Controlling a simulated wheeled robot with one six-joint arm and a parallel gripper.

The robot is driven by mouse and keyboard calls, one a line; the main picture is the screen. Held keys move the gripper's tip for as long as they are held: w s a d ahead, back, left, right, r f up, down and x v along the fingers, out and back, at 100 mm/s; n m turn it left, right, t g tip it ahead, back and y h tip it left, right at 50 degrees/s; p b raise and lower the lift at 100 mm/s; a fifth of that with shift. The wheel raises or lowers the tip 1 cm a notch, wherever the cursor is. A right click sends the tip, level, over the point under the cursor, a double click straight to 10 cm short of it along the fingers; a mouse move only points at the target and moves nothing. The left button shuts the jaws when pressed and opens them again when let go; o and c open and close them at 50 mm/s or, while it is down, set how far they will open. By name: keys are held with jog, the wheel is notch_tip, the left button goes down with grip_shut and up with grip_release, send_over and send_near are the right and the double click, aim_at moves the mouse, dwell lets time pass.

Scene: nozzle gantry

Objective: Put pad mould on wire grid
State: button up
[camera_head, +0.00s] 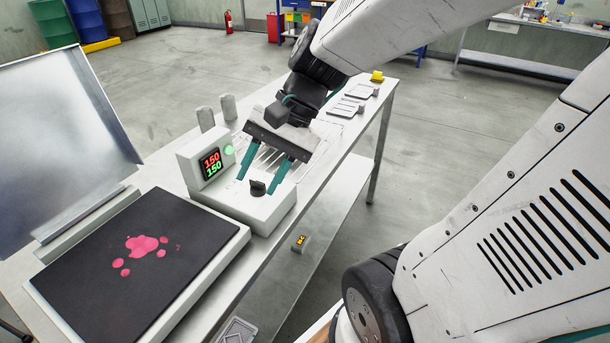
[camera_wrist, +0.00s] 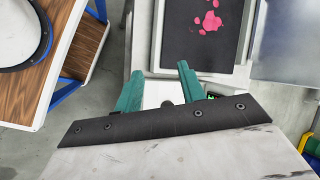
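My gripper (camera_head: 256,186) has two teal fingers set wide apart, pointing down over the white box at the press's front, with nothing seen between them. It also shows open in the wrist view (camera_wrist: 160,70). A slatted pale rack (camera_head: 264,158), possibly the wire grid, lies behind the fingers, partly hidden by them. A grey metal tray-like piece with recessed panels (camera_head: 238,331) is cut off at the bottom edge; it may be the pad mould, but I cannot tell. Flat pale plates (camera_head: 345,107) lie farther along the bench.
An open press has a black plate with pink spots (camera_head: 150,247), a raised metal lid (camera_head: 60,140) and a display box (camera_head: 206,160). A black knob (camera_head: 258,187) stands on the white box. Two grey cylinders (camera_head: 206,119) stand behind. A black ring (camera_wrist: 22,35) lies on a wooden-topped table.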

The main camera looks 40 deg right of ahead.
jog(key=s+d+r+n+h, duration=0.2)
jog(key=s+n+h, duration=0.4)
jog(key=s+n, duration=0.3)
jog(key=shift+d+r, duration=0.2)
jog(key=shift+r, duration=0.05)
jog(key=shift+s, duration=0.1)
dwell(1.4)
